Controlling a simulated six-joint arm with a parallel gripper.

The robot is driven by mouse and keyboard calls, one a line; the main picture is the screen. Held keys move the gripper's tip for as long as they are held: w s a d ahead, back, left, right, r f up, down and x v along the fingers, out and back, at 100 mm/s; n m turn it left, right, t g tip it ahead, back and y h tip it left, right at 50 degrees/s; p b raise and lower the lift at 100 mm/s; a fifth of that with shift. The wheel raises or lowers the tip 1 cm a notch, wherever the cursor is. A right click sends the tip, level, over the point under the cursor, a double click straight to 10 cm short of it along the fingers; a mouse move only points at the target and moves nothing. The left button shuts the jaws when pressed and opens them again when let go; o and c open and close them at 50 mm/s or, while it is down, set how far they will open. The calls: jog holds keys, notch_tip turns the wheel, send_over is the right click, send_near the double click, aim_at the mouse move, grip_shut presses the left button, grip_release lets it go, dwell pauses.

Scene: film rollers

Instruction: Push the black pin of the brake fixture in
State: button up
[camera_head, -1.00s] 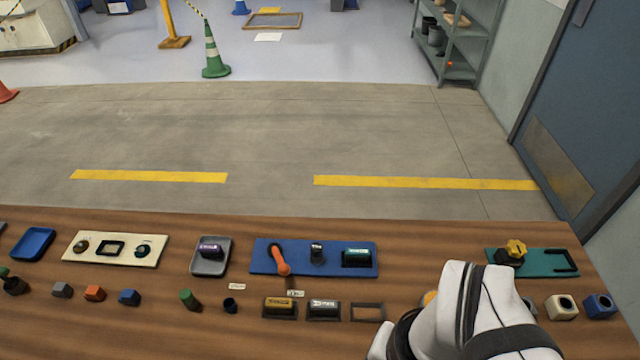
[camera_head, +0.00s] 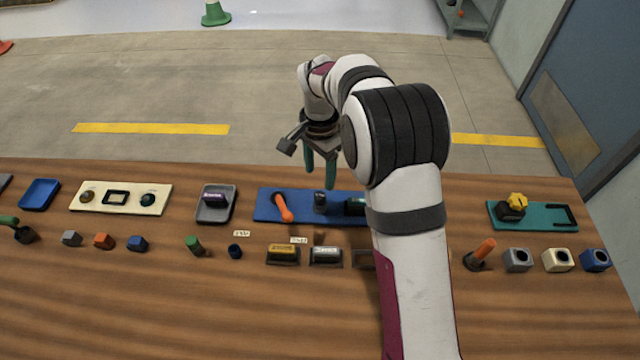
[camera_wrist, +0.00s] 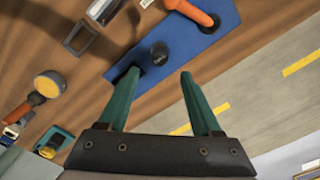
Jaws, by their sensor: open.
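The brake fixture is a blue plate (camera_head: 262,212) with an orange lever (camera_head: 284,207), an upright black pin (camera_head: 320,201) and a dark block with a green label (camera_head: 354,206), partly hidden by my arm. My gripper (camera_head: 320,178) is open and empty, pointing down above the plate near the pin. In the wrist view the blue plate (camera_wrist: 215,45), orange lever (camera_wrist: 192,12) and black pin (camera_wrist: 159,50) show. The pin lies just past the gap between the fingertips (camera_wrist: 158,75). I cannot tell how high the tips are above it.
A grey tray (camera_head: 215,217) with a purple-labelled block is to the left. A teal plate with a yellow knob (camera_head: 517,201) and an orange-handled stick (camera_head: 480,252) are to the right. The table's front is clear.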

aim_at(320, 195)
notch_tip(320, 195, down, 8)
jog(key=shift+r, duration=0.1)
grip_shut()
dwell(0.4)
dwell(1.1)
